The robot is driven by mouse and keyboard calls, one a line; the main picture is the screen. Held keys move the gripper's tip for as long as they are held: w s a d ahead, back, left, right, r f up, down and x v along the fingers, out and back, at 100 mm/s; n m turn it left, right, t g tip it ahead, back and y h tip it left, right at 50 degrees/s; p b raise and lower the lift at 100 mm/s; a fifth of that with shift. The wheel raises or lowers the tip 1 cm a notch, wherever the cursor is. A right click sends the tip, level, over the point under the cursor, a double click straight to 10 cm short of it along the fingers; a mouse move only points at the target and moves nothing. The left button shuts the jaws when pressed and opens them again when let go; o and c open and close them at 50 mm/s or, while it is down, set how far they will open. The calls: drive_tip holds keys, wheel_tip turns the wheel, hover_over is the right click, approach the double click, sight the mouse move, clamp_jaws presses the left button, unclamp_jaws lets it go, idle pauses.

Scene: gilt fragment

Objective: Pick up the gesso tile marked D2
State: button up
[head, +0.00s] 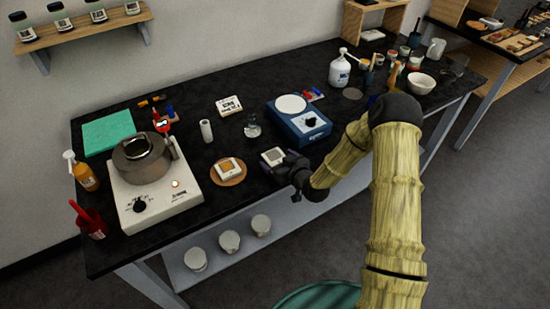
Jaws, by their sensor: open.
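A small pale tile with a grey square face (273,156) lies on the black bench, right beside my gripper. Another small pale tile with a tan centre (228,167) lies on a round brown mat (228,181). I cannot read a D2 mark on either tile. My dark gripper (287,170) is open, low over the front of the bench, just right of and in front of the grey-faced tile. My wrist hides part of the fingers, and I cannot tell whether they touch the tile.
A hotplate (155,195) with a pot (143,158) stands at left. A blue scale (300,122), a glass beaker (252,127) and a white roll (206,131) stand behind the tiles. A white pump bottle (339,72) and jars are farther right. The bench's front edge is close.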

sight(279, 162)
drive_tip(key=c, duration=1.1)
drive_tip(key=shift+c, duration=0.2)
drive_tip(key=shift+r, duration=0.15)
wheel_tip(279, 162, up, 10)
drive_tip(key=b, duration=0.1)
